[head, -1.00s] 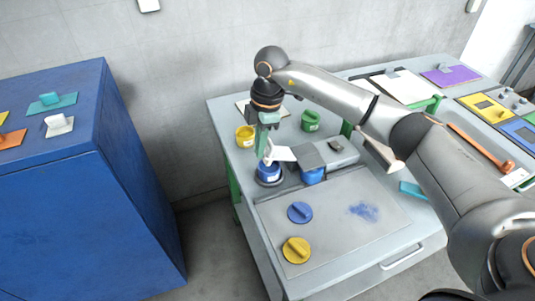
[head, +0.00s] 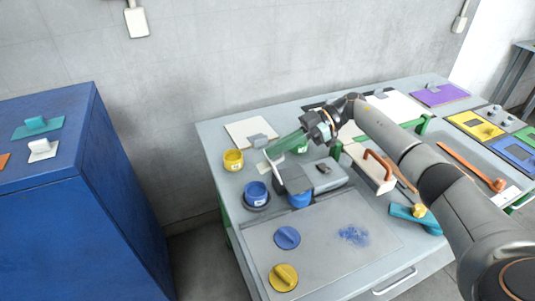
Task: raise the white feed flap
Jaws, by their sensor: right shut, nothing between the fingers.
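A small white piece (head: 263,167), which looks like the feed flap, shows at the left side of the grey machine block (head: 296,178) on the workbench. It stands just above the blue pot (head: 256,192). My right gripper (head: 270,153), with green fingers, is shut and empty. Its tips point down and left, close above the white piece. I cannot tell whether they touch it. The gripper and block partly hide this area, so the flap's angle is unclear. My left gripper is not in view.
A yellow pot (head: 233,160) and a white plate with a grey handle (head: 245,129) are close to the gripper. Blue (head: 287,237) and yellow (head: 283,277) knobs are on the front panel.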

